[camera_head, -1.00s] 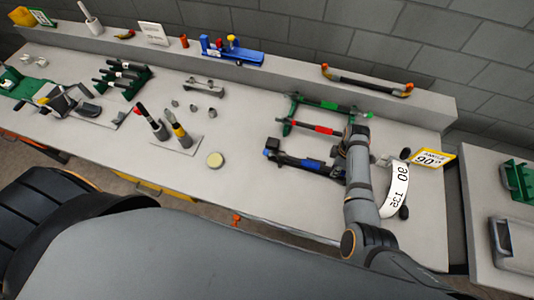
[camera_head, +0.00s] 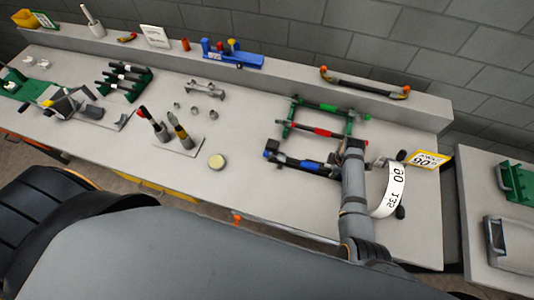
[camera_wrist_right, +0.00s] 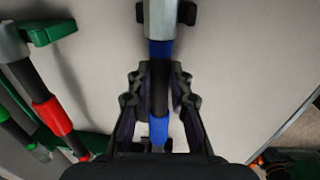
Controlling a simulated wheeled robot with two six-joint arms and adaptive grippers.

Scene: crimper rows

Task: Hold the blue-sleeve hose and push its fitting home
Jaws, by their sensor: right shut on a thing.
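The blue-sleeve hose (camera_wrist_right: 159,50) runs up the middle of the right wrist view, black with blue bands above and below the jaws. My right gripper (camera_wrist_right: 158,88) is shut on it between those bands. A grey fitting (camera_wrist_right: 160,18) sits at the hose's top end in that view; dark parts flank it. How deep the hose sits in it cannot be told. In the head view the hose (camera_head: 303,163) lies nearest the bench front, in front of the red-sleeve hose, and my right arm covers its right end. My left gripper is not in view.
The red-sleeve hose (camera_head: 320,131) and green-sleeve hose (camera_head: 322,106) lie behind, in green holders. A yellow-edged tag (camera_head: 431,160) and curved white label (camera_head: 391,190) are right of my arm. Another hose (camera_head: 365,83) lies on the back ledge.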

